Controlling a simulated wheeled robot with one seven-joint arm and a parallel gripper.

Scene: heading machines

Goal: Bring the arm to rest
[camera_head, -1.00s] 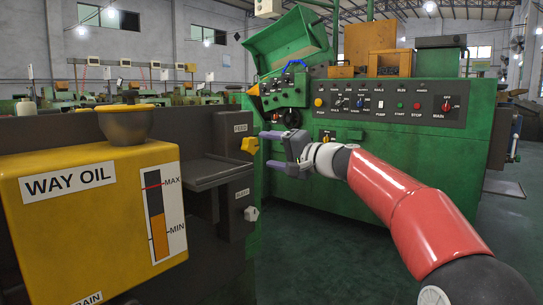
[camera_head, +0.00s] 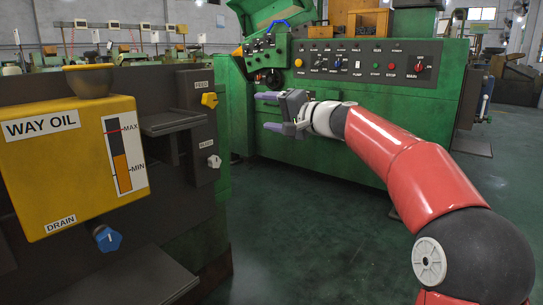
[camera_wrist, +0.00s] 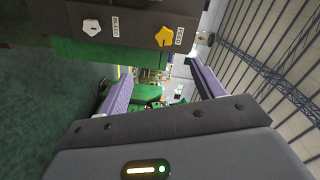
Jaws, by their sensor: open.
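My gripper (camera_head: 268,111) is open and empty in the head view. Its two purple fingers point left, toward the dark machine side with the feed and bleed valves, with a gap between them and it. My red arm reaches in from the lower right. In the wrist view my gripper (camera_wrist: 158,88) shows its two purple fingers spread wide, with nothing between them. The yellow feed knob (camera_head: 209,100) and the white bleed knob (camera_head: 214,161) are on the dark panel left of the fingers. Both knobs also show at the top of the wrist view.
A yellow way oil tank (camera_head: 75,165) with a blue drain knob (camera_head: 107,238) stands at the left. A small dark shelf (camera_head: 170,122) juts out beside it. A green machine (camera_head: 330,140) with a control panel (camera_head: 366,62) stands behind my arm. Green floor (camera_head: 320,240) is open below.

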